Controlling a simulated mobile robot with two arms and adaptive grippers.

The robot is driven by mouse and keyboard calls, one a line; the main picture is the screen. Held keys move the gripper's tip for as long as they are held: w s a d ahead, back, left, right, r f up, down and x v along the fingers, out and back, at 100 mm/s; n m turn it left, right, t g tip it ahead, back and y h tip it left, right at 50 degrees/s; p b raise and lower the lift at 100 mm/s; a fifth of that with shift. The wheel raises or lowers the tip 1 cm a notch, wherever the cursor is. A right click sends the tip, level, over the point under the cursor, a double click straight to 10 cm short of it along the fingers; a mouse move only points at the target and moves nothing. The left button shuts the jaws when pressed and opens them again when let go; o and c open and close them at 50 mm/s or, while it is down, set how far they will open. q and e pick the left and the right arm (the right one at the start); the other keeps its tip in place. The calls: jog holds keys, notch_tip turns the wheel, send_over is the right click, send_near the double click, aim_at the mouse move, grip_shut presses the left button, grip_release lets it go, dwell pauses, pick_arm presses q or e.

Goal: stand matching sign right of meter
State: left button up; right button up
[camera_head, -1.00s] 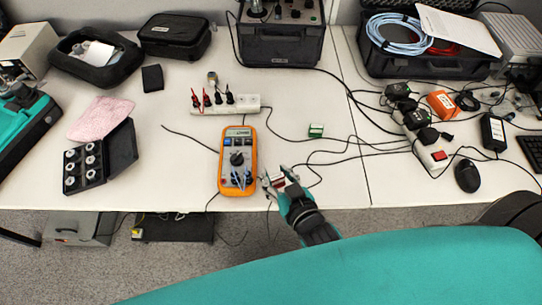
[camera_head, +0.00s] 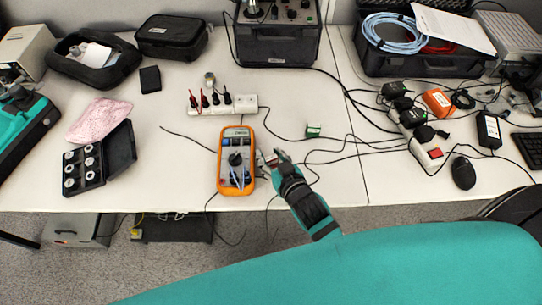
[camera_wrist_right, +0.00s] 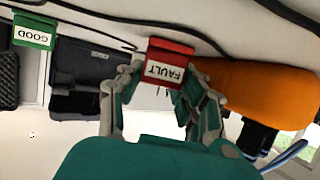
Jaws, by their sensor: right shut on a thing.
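The orange meter (camera_head: 223,178) lies on the table in the head view, and its orange side shows in the right wrist view (camera_wrist_right: 250,88). My right gripper (camera_head: 268,158) is just right of the meter, with its fingers shut on a red sign. That sign (camera_wrist_right: 168,63) reads "FAULT" in the right wrist view; in the head view it is mostly hidden by the fingers. I cannot tell whether it touches the table. A green sign (camera_head: 314,130) stands farther right on the table; it reads "GOOD" in the right wrist view (camera_wrist_right: 34,30). My left gripper is not in view.
Thin black cables run over the table right of the meter. A white power strip (camera_head: 246,104) with plugs lies behind it. A mouse (camera_head: 463,173) and adapters are at right. The table's front edge is close.

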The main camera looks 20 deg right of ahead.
jog(key=shift+f, duration=0.15)
jog(key=o, duration=0.7)
jog(key=shift+r, duration=0.25)
jog(key=v, duration=1.2)
